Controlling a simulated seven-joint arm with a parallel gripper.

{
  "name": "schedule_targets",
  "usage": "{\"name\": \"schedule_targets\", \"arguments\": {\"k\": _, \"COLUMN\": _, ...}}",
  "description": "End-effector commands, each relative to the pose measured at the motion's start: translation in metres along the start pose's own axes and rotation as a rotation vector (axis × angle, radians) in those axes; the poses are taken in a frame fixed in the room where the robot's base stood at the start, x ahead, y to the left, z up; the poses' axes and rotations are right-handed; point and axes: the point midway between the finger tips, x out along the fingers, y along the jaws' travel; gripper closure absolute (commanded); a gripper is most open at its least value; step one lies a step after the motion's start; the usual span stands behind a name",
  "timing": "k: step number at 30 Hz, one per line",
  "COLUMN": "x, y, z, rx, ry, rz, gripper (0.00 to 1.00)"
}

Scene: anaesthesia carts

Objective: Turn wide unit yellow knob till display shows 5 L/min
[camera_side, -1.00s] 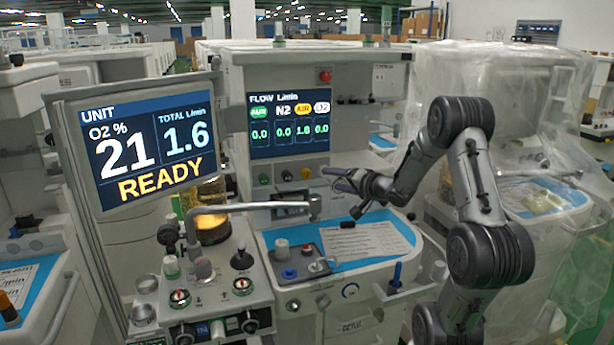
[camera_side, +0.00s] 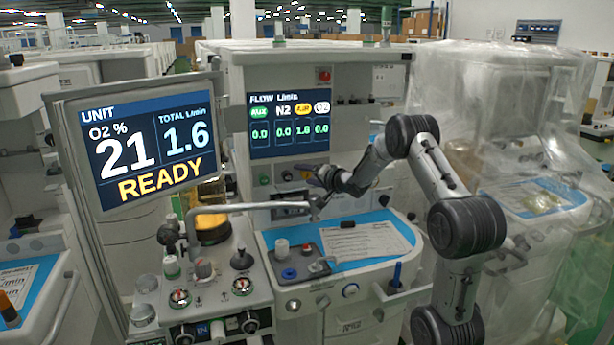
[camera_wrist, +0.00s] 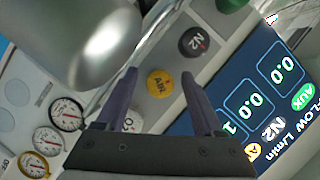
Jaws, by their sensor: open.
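The yellow knob (camera_wrist: 159,84), marked AIR, shows in the wrist view between my two open fingers. My gripper (camera_wrist: 158,74) is empty; I cannot tell whether its tips reach around the knob or stop short of it. In the side view my gripper (camera_side: 314,178) is in front of the knob row below the flow display and mostly hides the yellow knob. The wide unit's flow display (camera_side: 288,112) reads 0.0 for AUX, N2 and O2, and about 1.6 under the yellow AIR label. The unit screen (camera_side: 146,147) shows total 1.6 L/min, O2 21 % and READY.
The black N2 knob (camera_wrist: 194,41) and white O2 knob (camera_wrist: 132,121) flank the yellow one closely. A large metallic rounded part (camera_wrist: 95,38) crosses the wrist view's upper left. A grey horizontal arm (camera_side: 255,206) stretches in front of the panel, just below my gripper.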

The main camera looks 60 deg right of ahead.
Motion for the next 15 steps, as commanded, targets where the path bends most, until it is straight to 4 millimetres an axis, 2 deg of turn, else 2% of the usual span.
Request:
{"name": "schedule_targets", "arguments": {"k": 6, "x": 0.0001, "y": -0.0002, "z": 0.0, "rx": 0.0, "ry": 0.0, "rz": 0.0, "gripper": 0.32}}
{"name": "schedule_targets", "arguments": {"k": 15, "x": -0.0002, "y": -0.0003, "z": 0.0, "rx": 0.0, "ry": 0.0, "rz": -0.001, "gripper": 0.86}}
